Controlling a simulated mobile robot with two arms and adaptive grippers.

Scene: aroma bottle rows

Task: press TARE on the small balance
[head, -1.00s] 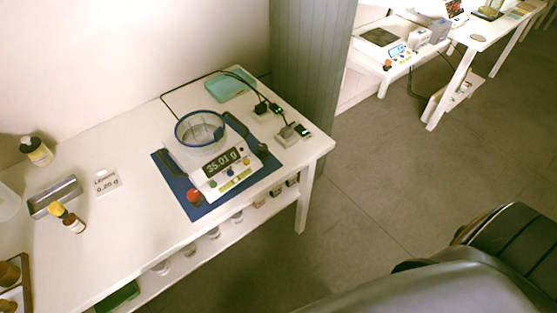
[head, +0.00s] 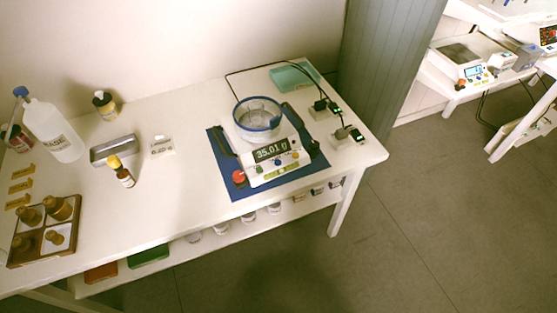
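The small balance (head: 268,168) stands on a blue mat (head: 226,157) on the white table. Its display (head: 271,150) reads 35.01 g. Several small coloured buttons, one of them blue and one yellow, sit on its front panel below the display; their labels are too small to read. A clear glass beaker with a blue rim (head: 258,118) stands on its pan. Neither of my grippers shows in the head view.
On the table (head: 190,195) are a wooden bottle rack (head: 72,232), a large white bottle (head: 52,130), a small yellow-capped bottle (head: 121,172), a metal tray (head: 114,150) and a label card (head: 161,146). Black cables and plugs (head: 340,134) lie right of the balance. A second bench stands far right.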

